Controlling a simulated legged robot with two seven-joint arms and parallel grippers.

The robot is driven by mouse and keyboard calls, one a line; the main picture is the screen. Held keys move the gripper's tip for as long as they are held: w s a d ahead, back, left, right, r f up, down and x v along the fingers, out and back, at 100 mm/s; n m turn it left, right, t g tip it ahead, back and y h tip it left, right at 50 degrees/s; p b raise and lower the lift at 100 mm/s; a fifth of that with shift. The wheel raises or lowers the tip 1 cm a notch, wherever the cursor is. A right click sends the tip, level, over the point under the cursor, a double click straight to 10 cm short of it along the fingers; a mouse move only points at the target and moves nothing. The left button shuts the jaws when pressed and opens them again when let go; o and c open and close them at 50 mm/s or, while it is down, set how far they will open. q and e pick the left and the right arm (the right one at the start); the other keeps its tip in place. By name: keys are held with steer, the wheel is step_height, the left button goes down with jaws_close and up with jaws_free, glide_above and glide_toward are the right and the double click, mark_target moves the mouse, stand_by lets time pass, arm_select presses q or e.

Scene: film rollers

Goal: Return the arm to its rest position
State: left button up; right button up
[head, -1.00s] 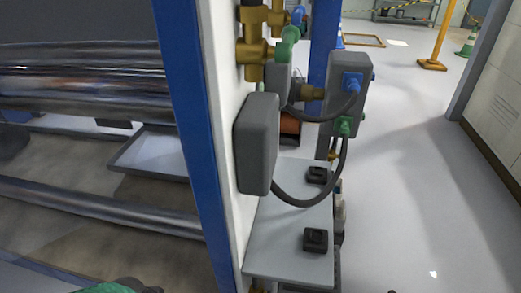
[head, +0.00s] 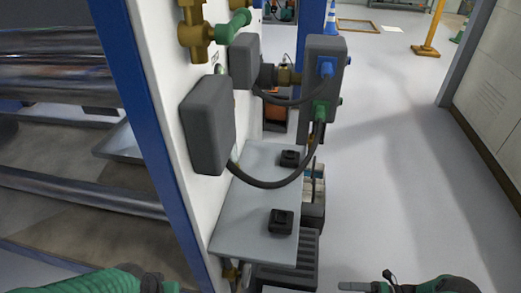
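My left arm, green with a dark joint, comes in at the bottom left of the head view. Its end, with the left gripper (head: 165,286), is cut off by the lower edge, so its fingers cannot be made out. My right arm, also green, shows at the bottom right. A grey finger-like part of the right gripper (head: 352,286) points left there, low in the picture. Whether it is open or shut cannot be told. No held thing is visible at either arm.
A white machine panel with a blue post (head: 135,110) stands left of centre. It carries a grey box (head: 208,125), a valve (head: 198,35) and a cabled connector box (head: 325,75). A grey shelf (head: 255,205) holds two black blocks. Metal rollers (head: 50,75) are at left.

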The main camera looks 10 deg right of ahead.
steer(key=s+a+r+m+h, duration=0.1)
steer(key=a+r+m+h, duration=0.45)
steer(key=m, duration=0.55)
steer(key=s+a+r+m+g+h, duration=0.1)
steer(key=a+r+m+h, duration=0.1)
steer(key=r+m+h, duration=0.75)
steer(key=s+a+r+m+h, duration=0.2)
steer(key=a+r+m, duration=0.25)
steer(key=m, duration=0.85)
arm_select(q)
steer(key=w+p+v, duration=0.2)
steer(key=p+v, duration=1)
steer(key=w+r+p+v, duration=0.1)
steer(key=w+p+v, duration=0.2)
steer(key=p+v, duration=0.9)
steer(key=w+r+p+v, duration=0.1)
steer(key=w+p+v, duration=0.2)
steer(key=p+v, duration=0.9)
steer(key=shift+a+p, duration=0.2)
steer(key=shift+p, duration=0.35)
arm_select(e)
step_height(320, 180, up, 37)
steer(key=shift+w+d, duration=0.15)
steer(key=shift+d, duration=0.2)
steer(key=shift+c, duration=0.2)
